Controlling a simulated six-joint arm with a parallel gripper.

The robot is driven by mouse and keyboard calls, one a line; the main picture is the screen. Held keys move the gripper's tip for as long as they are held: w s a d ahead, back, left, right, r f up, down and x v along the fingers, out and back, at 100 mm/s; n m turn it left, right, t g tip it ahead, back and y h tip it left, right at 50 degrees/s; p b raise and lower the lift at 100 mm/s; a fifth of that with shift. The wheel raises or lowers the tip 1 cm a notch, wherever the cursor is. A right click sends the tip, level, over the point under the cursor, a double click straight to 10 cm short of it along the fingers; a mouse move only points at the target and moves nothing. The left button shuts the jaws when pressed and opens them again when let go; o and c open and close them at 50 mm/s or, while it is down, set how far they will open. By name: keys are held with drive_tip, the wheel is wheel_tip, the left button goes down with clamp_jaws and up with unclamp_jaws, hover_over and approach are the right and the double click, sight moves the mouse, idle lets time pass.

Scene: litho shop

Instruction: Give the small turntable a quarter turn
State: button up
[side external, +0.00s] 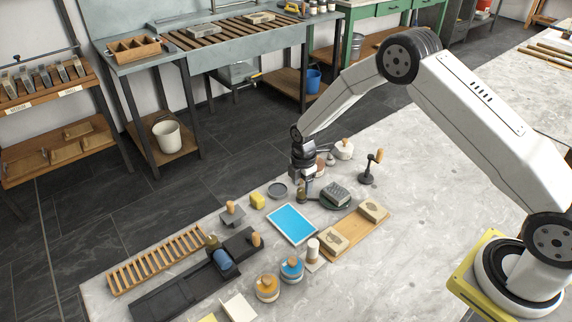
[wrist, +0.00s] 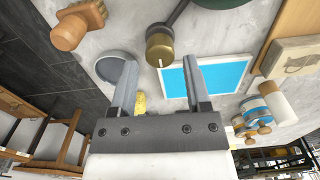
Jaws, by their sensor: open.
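The small turntable (side external: 352,206) appears to be the dark green round disc right of my gripper in the side external view, with a grey block (side external: 336,191) lying on it. In the wrist view only a dark green edge of it (wrist: 218,4) shows at the top. My gripper (side external: 299,178) points down to the left of the disc, apart from it, open and empty. In the wrist view, its spread fingers (wrist: 160,66) have a brass-and-dark cylinder (wrist: 159,44) with a thin pin beyond them. This cylinder (side external: 302,193) stands just below my gripper in the side external view.
A blue-faced panel (side external: 293,225) lies in front of the turntable, and a wooden board (side external: 350,235) with two pale stones lies to its front right. A grey dish (side external: 277,190) and yellow block (side external: 258,201) lie left.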

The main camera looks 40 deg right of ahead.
drive_tip(key=shift+r, duration=1.9)
drive_tip(key=shift+s+r, duration=0.2)
drive_tip(key=shift+r, duration=0.2)
drive_tip(key=s+r+m+t, duration=0.1)
drive_tip(key=s+r+m, duration=0.5)
drive_tip(key=s, duration=0.5)
drive_tip(key=s+r+m+t, duration=0.1)
drive_tip(key=s+r+m, duration=0.6)
drive_tip(key=s+m, duration=0.4)
drive_tip(key=shift+s+d+r+m+t, duration=0.15)
drive_tip(key=shift+s+r+m+t, duration=0.15)
drive_tip(key=shift+s, duration=0.2)
